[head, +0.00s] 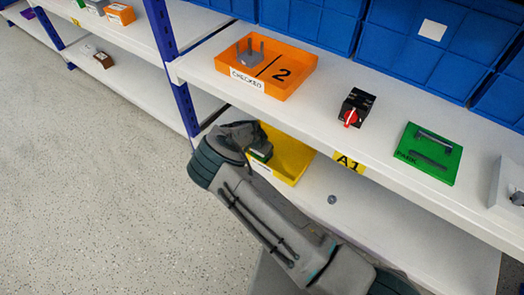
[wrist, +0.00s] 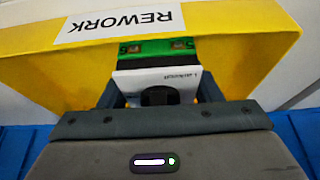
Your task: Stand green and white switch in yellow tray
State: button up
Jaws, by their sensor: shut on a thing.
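The green and white switch (wrist: 158,78) is between the two fingers of my gripper (wrist: 158,95) in the wrist view. Its white face with a dark knob is toward the camera and its green part is farther in. In the head view the switch (head: 262,152) shows as a small green and white piece at my gripper (head: 254,143). The yellow tray (head: 292,160) is on the lower shelf. In the wrist view the yellow tray (wrist: 235,50) bears a white REWORK label, and the switch is at its near wall. Whether the switch touches the tray floor is hidden.
An orange tray (head: 302,75) marked CHECKED and 2 stands on the upper shelf. A black switch with a red knob (head: 353,108) and a green PARK tray (head: 428,153) are to its right. The upper shelf's edge (head: 400,181) overhangs the yellow tray. A small grey round piece (head: 332,199) lies on the lower shelf.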

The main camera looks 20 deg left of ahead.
jog(key=shift+f, duration=0.15)
jog(key=o, duration=1.1)
jog(key=shift+r, duration=0.4)
jog(key=p+v, duration=0.1)
jog(key=v, duration=0.2)
jog(key=shift+p, duration=0.3)
jog(key=s+a+p, duration=0.3)
jog(key=s+a, duration=0.1)
jog(key=s, duration=0.7)
jog(key=shift+s+f+p, duration=0.15)
jog(key=shift+f+p, duration=0.1)
jog(key=shift+p, duration=0.15)
